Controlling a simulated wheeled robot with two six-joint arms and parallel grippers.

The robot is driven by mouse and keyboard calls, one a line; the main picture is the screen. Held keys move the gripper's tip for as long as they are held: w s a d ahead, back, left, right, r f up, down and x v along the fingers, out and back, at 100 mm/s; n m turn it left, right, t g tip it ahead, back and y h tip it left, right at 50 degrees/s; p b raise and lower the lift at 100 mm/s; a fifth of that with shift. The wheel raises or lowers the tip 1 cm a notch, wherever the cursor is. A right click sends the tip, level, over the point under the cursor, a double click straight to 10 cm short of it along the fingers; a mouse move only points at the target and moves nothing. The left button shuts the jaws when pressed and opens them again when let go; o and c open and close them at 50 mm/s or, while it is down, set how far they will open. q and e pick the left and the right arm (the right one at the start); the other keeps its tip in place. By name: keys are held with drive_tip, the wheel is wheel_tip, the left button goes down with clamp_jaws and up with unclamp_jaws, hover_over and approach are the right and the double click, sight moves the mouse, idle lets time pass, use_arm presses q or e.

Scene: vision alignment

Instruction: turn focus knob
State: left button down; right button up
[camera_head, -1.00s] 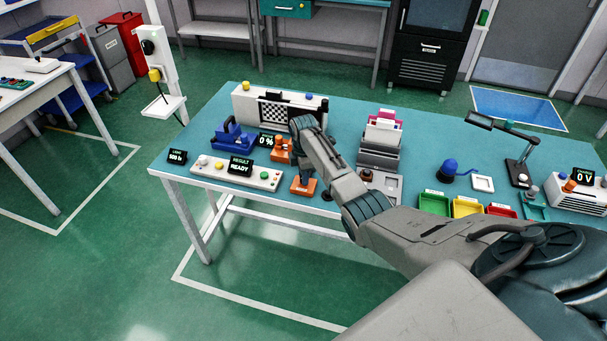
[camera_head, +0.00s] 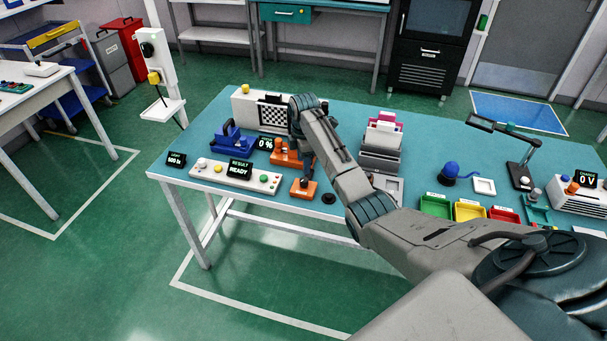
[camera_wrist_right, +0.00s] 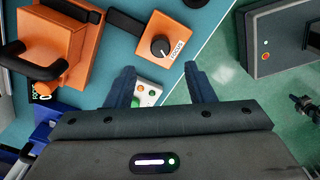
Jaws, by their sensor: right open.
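The focus knob (camera_wrist_right: 161,46) is a round black dial with a white mark on an orange block labelled FOCUS. In the head view, the small orange block (camera_head: 303,188) sits near the table's front edge. My right gripper (camera_wrist_right: 160,70) is open and empty. In the wrist view, its two dark fingers point toward the knob block, with the knob beyond the gap between their tips, apart from them. A display (camera_head: 264,143) reads 0 %. My left gripper is not in view.
A larger orange fixture with a black handle (camera_wrist_right: 45,50) stands beside the knob block. A control panel (camera_head: 235,173) with buttons and a READY display lies left of it. A checkerboard panel (camera_head: 272,113) stands behind. A grey stacked device (camera_head: 381,150) stands to the right.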

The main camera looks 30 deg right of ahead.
wheel_tip(320, 180, up, 3)
drive_tip(key=shift+r+b, duration=0.15)
drive_tip(key=shift+b, duration=0.15)
idle(0.4)
